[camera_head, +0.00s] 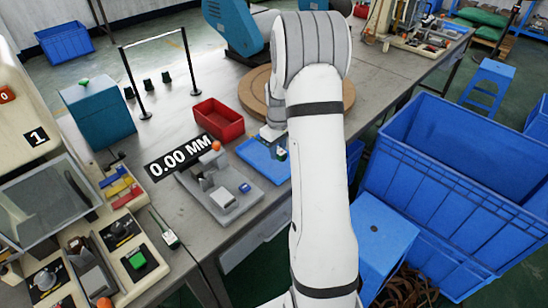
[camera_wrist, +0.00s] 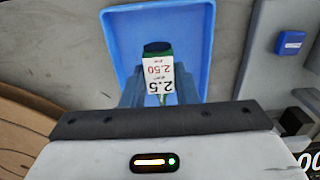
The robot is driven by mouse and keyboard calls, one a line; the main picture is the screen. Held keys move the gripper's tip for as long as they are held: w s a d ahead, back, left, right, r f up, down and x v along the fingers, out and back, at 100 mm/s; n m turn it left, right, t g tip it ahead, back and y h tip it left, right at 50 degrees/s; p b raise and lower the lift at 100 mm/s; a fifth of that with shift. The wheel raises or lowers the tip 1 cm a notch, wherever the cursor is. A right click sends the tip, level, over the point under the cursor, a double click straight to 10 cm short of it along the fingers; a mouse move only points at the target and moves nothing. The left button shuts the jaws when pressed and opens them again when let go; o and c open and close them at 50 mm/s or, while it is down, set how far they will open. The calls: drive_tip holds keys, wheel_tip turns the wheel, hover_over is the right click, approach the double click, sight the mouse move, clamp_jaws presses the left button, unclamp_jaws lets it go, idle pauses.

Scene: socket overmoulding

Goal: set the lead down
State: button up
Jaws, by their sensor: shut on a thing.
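My gripper (camera_wrist: 158,92) is shut on the lead (camera_wrist: 157,72), which shows a dark and green end and a white tag reading 2.5 and 2.50. In the wrist view the lead is seen over the blue tray (camera_wrist: 199,32), between the two fingers. In the head view the blue tray (camera_head: 256,160) lies on the bench, and my gripper (camera_head: 281,147) is over its right part. A bit of the lead (camera_head: 282,154) shows there, with the rest hidden by my arm. I cannot tell whether the lead touches the tray floor.
A grey gauge fixture (camera_head: 222,207) with an orange knob and a 0.00 MM display (camera_head: 179,157) stands left of the tray. A red bin (camera_head: 218,120) is behind. A round wooden piece (camera_head: 257,95) lies close by. Large blue crates (camera_head: 440,150) stand to the right.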

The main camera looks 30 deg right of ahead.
sight(278, 159)
drive_tip(key=shift+f, duration=1.95)
drive_tip(key=shift+f, duration=0.15)
drive_tip(key=o, duration=1)
drive_tip(key=shift+o, duration=0.2)
